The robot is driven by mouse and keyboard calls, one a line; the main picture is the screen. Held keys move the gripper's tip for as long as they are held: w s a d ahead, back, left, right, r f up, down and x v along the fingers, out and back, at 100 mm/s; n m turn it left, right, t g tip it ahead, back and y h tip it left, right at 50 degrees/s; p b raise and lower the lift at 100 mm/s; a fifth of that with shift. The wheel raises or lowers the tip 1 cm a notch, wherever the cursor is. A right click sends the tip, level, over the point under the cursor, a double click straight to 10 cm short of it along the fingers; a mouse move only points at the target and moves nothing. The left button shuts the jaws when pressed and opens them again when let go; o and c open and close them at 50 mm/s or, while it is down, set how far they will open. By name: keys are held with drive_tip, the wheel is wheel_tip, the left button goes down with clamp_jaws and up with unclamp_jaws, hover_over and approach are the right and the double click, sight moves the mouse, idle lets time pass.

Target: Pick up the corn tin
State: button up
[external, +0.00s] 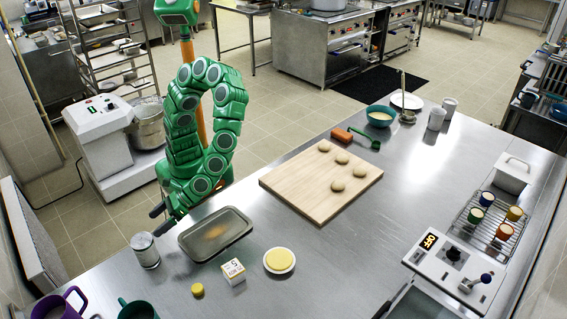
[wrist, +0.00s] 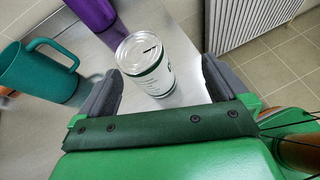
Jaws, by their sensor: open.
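A tin (external: 145,251) with a silver lid stands upright at the near left edge of the steel counter. In the wrist view the tin (wrist: 152,72) shows a white label with green bands; I cannot read its words. My gripper (external: 162,218) is just behind the tin in the external view, low over the counter edge. In the wrist view my gripper (wrist: 160,72) is open, with one dark finger on each side of the tin. It is not closed on it; a gap shows on the right side.
A purple mug (external: 58,304) and a teal mug (external: 137,309) stand near the tin. A metal tray (external: 216,233) lies to its right, with a yellow lump (external: 197,289), a small white box (external: 233,272) and a plate (external: 279,261) nearby. A radiator (wrist: 248,22) is beyond the counter.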

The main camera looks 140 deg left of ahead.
sight(139, 244)
drive_tip(key=shift+w+d+f+n+t+h, duration=0.15)
drive_tip(key=shift+d+f+n, duration=0.4)
drive_tip(key=shift+d, duration=1.05)
drive_tip(key=shift+w+d+f+n+t+h, duration=0.1)
drive_tip(key=shift+w+d+f+n+h, duration=0.15)
drive_tip(key=shift+d+f, duration=0.95)
drive_tip(key=shift+w+d+f+n+t+h, duration=0.15)
drive_tip(key=shift+d+f+n+h, duration=0.2)
drive_tip(key=shift+d, duration=1.6)
drive_tip(key=shift+r, duration=0.1)
drive_tip(key=shift+y, duration=0.25)
drive_tip(key=c, duration=1.3)
drive_tip(key=shift+o, duration=0.2)
drive_tip(key=shift+r, duration=0.1)
